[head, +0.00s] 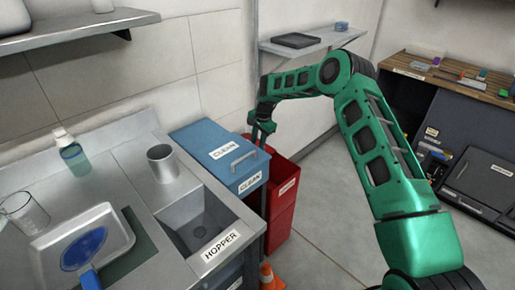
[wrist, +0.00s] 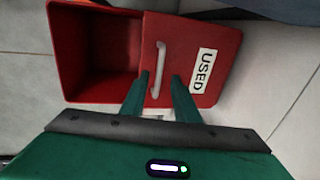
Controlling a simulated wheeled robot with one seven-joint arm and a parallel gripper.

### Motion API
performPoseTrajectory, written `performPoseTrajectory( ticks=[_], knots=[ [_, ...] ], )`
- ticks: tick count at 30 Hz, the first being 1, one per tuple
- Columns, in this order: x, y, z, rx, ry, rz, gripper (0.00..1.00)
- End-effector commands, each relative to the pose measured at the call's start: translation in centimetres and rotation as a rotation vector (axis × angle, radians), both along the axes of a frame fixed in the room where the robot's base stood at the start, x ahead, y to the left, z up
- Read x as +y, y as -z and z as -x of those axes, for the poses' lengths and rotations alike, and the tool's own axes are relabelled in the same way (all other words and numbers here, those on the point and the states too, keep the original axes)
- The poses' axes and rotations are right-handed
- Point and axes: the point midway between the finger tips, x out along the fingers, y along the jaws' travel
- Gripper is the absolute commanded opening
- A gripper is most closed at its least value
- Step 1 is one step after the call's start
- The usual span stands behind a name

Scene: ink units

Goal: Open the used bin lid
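The red used bin (head: 281,215) stands on the floor beside the blue clean bin in the head view. In the wrist view the used bin (wrist: 95,55) has an uncovered dark interior on its left side. The red lid (wrist: 190,40), labelled USED, lies at the right and has a pale bar handle (wrist: 158,68). My gripper (wrist: 158,88) is open, with its two fingers apart on either side of the handle's lower end. I cannot tell whether they touch it. In the head view my gripper (head: 262,132) is over the bin's back left, partly hiding it.
The blue clean bin (head: 205,138) with a grey handle stands close on the left. The steel counter with the hopper sink (head: 195,222) is nearer. An orange cone (head: 268,277) is on the floor in front. A wall shelf (head: 318,38) is behind my arm. Floor is clear right of the bin.

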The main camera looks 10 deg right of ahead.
Motion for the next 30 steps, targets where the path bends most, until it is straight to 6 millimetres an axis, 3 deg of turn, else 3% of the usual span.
performPoseTrajectory(
  ticks=[6,12,26,30],
  knots=[
    [-0.6,-4.2,0.5,-0.002,0.001,0.001,0.28],
    [-0.9,-6.6,0.9,0.000,0.001,0.001,0.28],
    [-1.0,-7.4,1.0,0.000,0.001,0.001,0.28],
    [-2.0,-8.6,1.6,-0.003,-0.017,0.020,0.28]
  ],
)
